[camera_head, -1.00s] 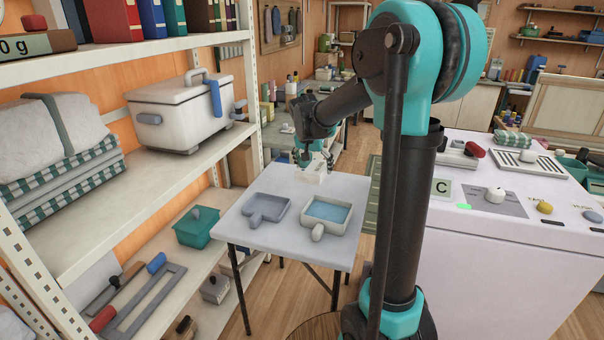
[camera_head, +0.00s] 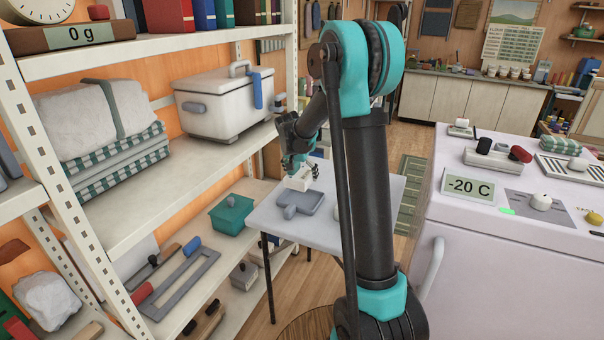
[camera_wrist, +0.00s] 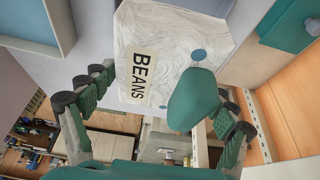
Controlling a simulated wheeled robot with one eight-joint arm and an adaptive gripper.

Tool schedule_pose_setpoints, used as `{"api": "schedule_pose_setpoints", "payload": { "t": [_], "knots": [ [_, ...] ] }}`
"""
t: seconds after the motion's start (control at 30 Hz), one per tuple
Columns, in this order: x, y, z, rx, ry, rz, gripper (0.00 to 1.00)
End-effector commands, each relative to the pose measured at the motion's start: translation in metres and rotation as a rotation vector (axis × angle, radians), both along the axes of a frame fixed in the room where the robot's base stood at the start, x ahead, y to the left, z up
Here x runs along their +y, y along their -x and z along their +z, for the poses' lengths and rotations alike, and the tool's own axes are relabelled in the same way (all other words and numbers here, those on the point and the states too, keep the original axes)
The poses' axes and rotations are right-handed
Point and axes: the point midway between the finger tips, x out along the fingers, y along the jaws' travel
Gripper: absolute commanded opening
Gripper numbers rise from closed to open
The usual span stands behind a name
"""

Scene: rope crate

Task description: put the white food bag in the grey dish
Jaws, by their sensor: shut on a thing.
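The white food bag (camera_head: 299,181) is in my gripper (camera_head: 300,164). In the wrist view the bag (camera_wrist: 172,45) is a pale, wavy-patterned block marked BEANS, with the green fingers of my gripper (camera_wrist: 155,105) around it. The grey dish (camera_head: 312,204), shallow with a stubby handle, rests on the small table.
The small pale table (camera_head: 272,219) stands beside the white shelf rack (camera_head: 150,205). A teal box (camera_head: 231,214) sits on the lower shelf, a white cooler (camera_head: 222,105) above. A white freezer unit (camera_head: 500,245) stands right.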

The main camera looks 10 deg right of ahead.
Motion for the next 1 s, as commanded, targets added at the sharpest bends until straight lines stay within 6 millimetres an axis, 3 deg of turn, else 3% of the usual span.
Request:
{"api": "schedule_pose_setpoints", "payload": {
  "t": [0.27,1.0],
  "knots": [
    [0.000,0.000,-0.006,0.000,0.000,0.000,0.39],
    [0.000,0.000,-0.075,0.000,0.000,0.001,0.39]
  ]
}}
